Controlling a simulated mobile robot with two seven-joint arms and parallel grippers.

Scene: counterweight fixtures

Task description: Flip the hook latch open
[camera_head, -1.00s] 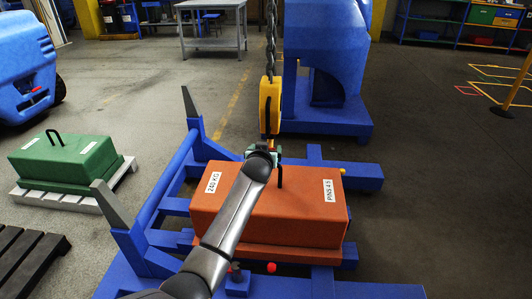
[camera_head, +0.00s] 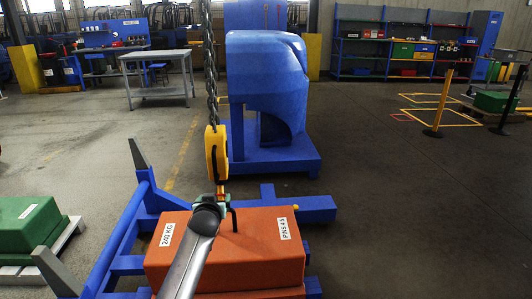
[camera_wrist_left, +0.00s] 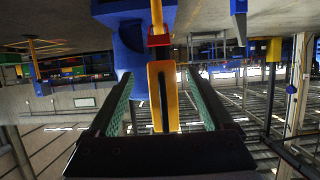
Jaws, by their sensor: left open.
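The yellow hook block (camera_head: 216,152) hangs on a dark chain above the orange 240 KG weight (camera_head: 262,250). The hook's lower end and its latch are mostly hidden behind my left gripper (camera_head: 217,201) in the head view. A dark lifting loop (camera_head: 234,219) stands on the weight just right of the gripper. In the left wrist view, the yellow block (camera_wrist_left: 154,85), with a dark slot, shows between the green-padded fingers of my open left gripper (camera_wrist_left: 160,100). A red part (camera_wrist_left: 159,40) sits at the block's end; I cannot tell whether it is the latch. My right gripper is not in view.
A blue frame (camera_head: 125,235) with grey uprights lies around the weight. A green weight (camera_head: 30,224) on a pale pallet is at the left. A blue machine (camera_head: 268,95) stands behind the hook. Open floor (camera_head: 420,200) lies to the right.

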